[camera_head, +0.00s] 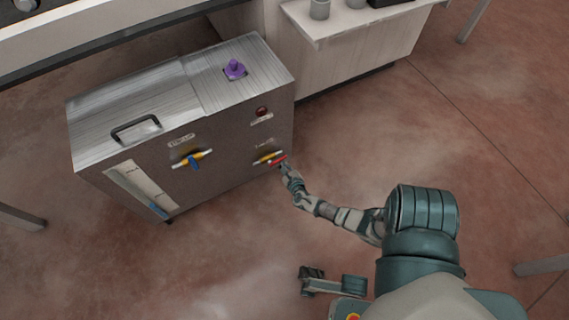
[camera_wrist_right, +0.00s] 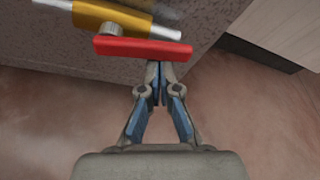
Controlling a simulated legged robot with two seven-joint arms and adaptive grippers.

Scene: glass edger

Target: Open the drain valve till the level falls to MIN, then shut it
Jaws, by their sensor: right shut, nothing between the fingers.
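The drain valve, a yellow body (camera_wrist_right: 112,18) with a red lever (camera_wrist_right: 143,48), sits low on the right of the cabinet's front. The lever lies roughly in line with the yellow body; it also shows in the head view (camera_head: 278,160). My right gripper (camera_wrist_right: 153,68) is shut and empty, its fingertips at the lever's lower edge; I cannot tell if they touch. It shows in the head view (camera_head: 284,168) too. The level gauge (camera_head: 137,184) is a pale slanted strip at the front's left, with blue near its bottom. Its MIN mark is unreadable. My left gripper is not clearly visible.
A second yellow valve with a blue lever (camera_head: 194,161), set crosswise, is left of the drain valve. A red button (camera_head: 262,111) is above the drain valve. The metal cabinet top (camera_head: 150,98) carries a black handle (camera_head: 136,129) and a purple part (camera_head: 235,69). Open floor lies right.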

